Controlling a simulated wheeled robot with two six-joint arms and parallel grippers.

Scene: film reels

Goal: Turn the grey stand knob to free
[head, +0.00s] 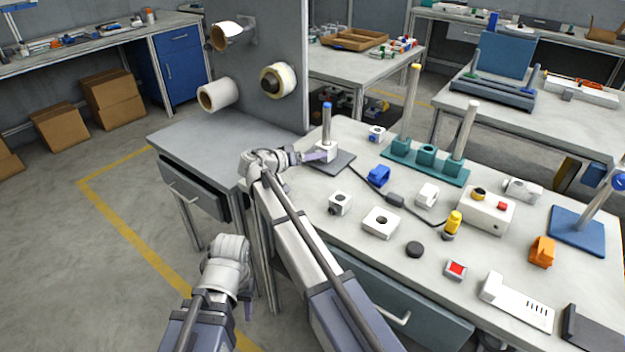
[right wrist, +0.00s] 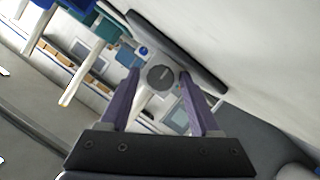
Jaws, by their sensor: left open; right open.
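The stand (head: 337,165) has a dark flat base, a white block and a grey post with a blue top, on the left end of the white workbench. My right gripper (head: 316,156) reaches the block from the left. In the right wrist view the dark grey round knob (right wrist: 160,77) with a pointer line shows between the open purple fingers of my right gripper (right wrist: 158,71). A gap shows beside the knob; contact cannot be told. My left gripper (head: 248,311) hangs low at the left over the floor, away from the bench, partly hidden by its wrist.
The white workbench (head: 345,268) holds a teal base with posts (head: 424,160), a blue part (head: 379,174), a yellow-topped part (head: 453,222) and a control box (head: 486,211). A black cable crosses it. A grey side table (head: 215,140) with an open drawer stands left.

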